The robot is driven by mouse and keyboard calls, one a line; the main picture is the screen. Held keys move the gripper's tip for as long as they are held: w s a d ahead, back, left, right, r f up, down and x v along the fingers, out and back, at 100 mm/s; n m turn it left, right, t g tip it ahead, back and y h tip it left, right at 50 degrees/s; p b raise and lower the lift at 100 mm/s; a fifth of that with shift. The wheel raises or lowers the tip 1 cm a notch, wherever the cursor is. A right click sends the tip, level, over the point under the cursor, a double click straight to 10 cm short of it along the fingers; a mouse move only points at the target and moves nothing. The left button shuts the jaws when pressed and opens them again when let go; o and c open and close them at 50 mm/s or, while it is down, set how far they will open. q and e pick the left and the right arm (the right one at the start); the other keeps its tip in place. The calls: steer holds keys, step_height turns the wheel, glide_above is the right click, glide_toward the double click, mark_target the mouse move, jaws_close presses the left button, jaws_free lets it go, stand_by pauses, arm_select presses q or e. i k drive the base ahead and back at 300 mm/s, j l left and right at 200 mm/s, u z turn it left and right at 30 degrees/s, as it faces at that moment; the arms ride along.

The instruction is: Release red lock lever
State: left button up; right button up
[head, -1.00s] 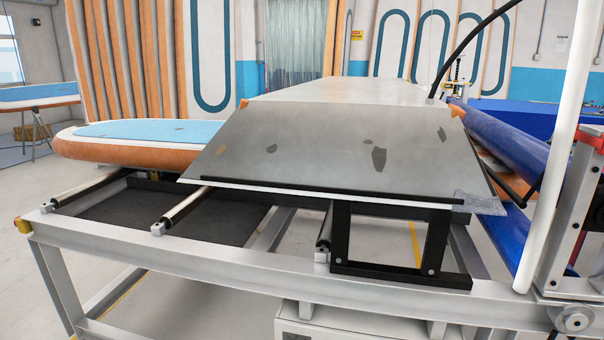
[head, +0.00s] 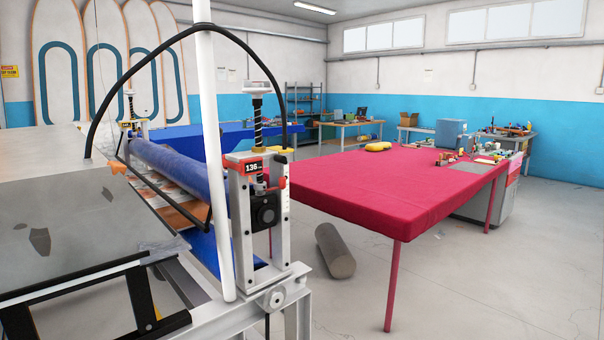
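A roller press post (head: 262,215) stands left of centre, with a black screw and a pale knob on top. A red readout (head: 253,168) on its upper front shows 136. A small red lever-like part (head: 276,172) sits beside the readout, above a black knob (head: 265,212). Its exact shape and lock position are too small to tell. Neither of my grippers is in view.
A blue roller (head: 175,168) runs back from the post, beside a grey sloped sheet (head: 60,215). A white pole (head: 212,150) and a black hose (head: 150,45) are close to the post. A red-covered table (head: 400,185) stands right; a grey cylinder (head: 334,250) lies on the floor.

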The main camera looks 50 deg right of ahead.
mark_target(282, 160)
steer(key=z, duration=1.5)
